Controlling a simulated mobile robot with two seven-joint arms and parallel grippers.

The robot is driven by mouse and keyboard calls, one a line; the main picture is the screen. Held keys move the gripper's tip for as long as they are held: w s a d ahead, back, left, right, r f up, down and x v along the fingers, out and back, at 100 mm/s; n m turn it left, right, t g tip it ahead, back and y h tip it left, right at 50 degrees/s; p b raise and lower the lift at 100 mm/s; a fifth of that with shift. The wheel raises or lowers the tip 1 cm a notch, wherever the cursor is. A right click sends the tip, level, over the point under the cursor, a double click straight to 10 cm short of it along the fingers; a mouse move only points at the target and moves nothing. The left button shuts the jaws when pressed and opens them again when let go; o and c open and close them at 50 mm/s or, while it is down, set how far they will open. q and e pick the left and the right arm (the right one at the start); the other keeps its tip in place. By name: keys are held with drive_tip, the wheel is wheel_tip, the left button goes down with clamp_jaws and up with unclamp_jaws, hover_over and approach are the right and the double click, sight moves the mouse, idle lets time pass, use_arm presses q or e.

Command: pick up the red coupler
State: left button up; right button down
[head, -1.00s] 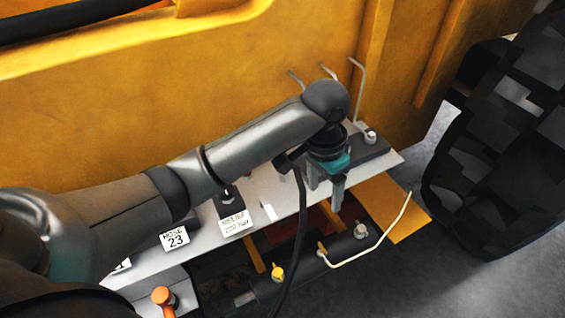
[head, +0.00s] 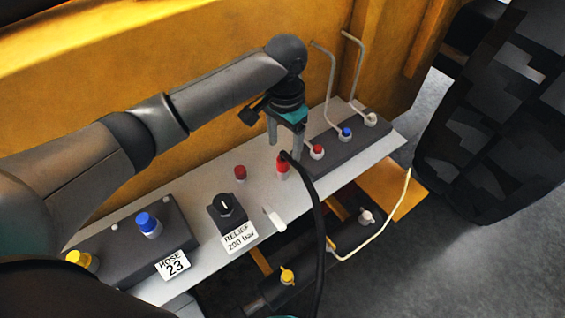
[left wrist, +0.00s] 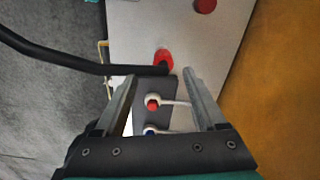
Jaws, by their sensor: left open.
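The red coupler (head: 283,168) sits on the end of a black hose, on the pale shelf just left of the right-hand dark block. It also shows in the left wrist view (left wrist: 163,58), with the hose running off to the left. My left gripper (head: 284,145) points down above the shelf, close to the coupler. In the left wrist view the fingers (left wrist: 160,76) are open and apart, with the coupler ahead between the line of their tips. Nothing is held. My right gripper is not in view.
A separate red cap (head: 240,172) stands left of the coupler. The right-hand block (head: 345,150) carries red, blue and white fittings with pale bent pipes. The black hose (head: 319,230) hangs over the shelf's front edge. A yellow wall (head: 180,90) rises behind.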

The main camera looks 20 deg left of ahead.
sight(283, 159)
use_arm(q)
drive_tip(key=f, duration=0.5)
drive_tip(key=f+b, duration=0.1)
drive_tip(key=f, duration=0.1)
drive_tip(key=shift+a+f, duration=0.25)
drive_tip(key=shift+f, duration=0.15)
drive_tip(key=shift+w, duration=0.1)
clamp_jaws()
